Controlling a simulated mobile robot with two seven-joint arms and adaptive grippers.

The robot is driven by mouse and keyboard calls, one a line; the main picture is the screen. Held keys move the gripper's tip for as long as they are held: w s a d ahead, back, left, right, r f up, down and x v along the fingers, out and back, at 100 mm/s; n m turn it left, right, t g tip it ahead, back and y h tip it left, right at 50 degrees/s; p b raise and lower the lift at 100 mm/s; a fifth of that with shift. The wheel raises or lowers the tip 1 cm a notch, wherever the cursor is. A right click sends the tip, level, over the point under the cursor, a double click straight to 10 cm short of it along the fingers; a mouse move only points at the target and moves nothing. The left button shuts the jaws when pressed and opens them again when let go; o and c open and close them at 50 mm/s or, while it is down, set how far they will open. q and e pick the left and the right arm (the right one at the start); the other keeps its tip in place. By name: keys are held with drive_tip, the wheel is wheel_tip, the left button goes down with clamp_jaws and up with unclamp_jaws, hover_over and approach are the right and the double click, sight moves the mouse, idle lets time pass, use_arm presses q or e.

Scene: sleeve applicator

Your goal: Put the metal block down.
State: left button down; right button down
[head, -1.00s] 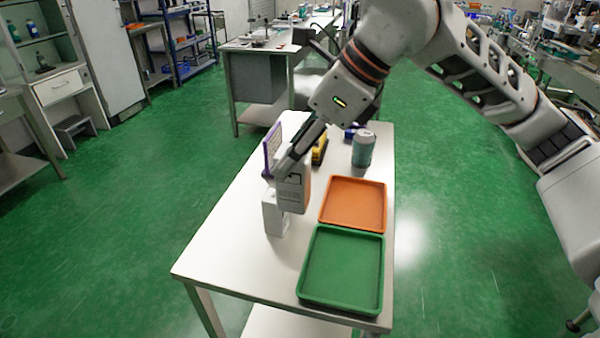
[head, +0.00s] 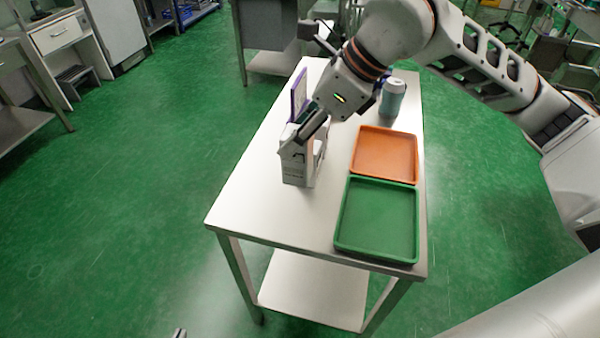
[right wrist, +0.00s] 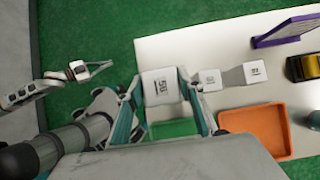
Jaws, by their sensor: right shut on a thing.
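The metal block (right wrist: 160,87), pale with a dark printed label, sits between the fingers of my right gripper (right wrist: 165,100). In the head view, my right gripper (head: 300,135) reaches down from above, shut on the block (head: 294,170), at the left part of the white table. I cannot tell whether the block's underside touches the table. My left gripper (right wrist: 95,70) is empty, off the table at the left of the right wrist view. Only its tip (head: 180,333) shows at the head view's bottom edge.
Two smaller labelled blocks, one nearer (right wrist: 210,80) and one farther (right wrist: 255,72), stand beside the held block. A green tray (head: 340,215) and an orange tray (head: 385,133) lie to the right. A purple-edged panel (head: 298,95) and a can (head: 392,97) stand behind. The table's front left is clear.

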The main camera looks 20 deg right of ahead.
sight(296, 179)
wheel_tip(296, 179, down, 12)
drive_tip(key=shift+r, duration=0.2)
drive_tip(key=shift+f, duration=0.1)
idle(0.3)
drive_tip(key=c, duration=1.4)
unclamp_jaws()
drive_tip(key=shift+o, duration=0.4)
drive_tip(key=v, duration=1.2)
drive_tip(key=shift+b, duration=0.3)
